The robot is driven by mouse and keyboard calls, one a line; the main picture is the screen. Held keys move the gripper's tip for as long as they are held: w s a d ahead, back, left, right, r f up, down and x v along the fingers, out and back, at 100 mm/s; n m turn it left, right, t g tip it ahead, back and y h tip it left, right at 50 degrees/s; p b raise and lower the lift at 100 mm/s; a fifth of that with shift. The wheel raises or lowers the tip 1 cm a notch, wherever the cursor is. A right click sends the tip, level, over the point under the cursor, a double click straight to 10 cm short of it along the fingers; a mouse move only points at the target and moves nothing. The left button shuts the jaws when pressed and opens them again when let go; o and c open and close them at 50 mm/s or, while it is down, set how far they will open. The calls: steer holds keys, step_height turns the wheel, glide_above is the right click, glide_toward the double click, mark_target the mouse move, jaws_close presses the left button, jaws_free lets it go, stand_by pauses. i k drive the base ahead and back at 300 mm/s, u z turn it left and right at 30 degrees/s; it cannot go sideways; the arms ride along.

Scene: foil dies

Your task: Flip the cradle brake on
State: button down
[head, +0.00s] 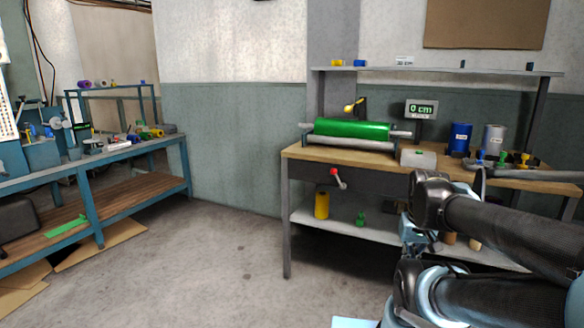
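A green roll (350,129) lies in a grey cradle (352,143) on the wooden-topped bench. A crank with a red knob (334,172) is on the bench's front, below the cradle. Neither part is labelled, so I cannot tell for certain which is the brake or how it is set. My arm shows at the lower right, in front of the bench; I cannot make out my gripper.
The bench (313,152) also holds a display reading 0 cm (421,109), a blue can (459,139), a grey can (493,139) and several coloured knobs at the right. A yellow cylinder (321,205) stands on the lower shelf. Floor is clear between this bench and the blue workbench (90,218).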

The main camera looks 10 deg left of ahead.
mark_target(333, 172)
steer(key=i, duration=1)
steer(key=z, duration=0.35)
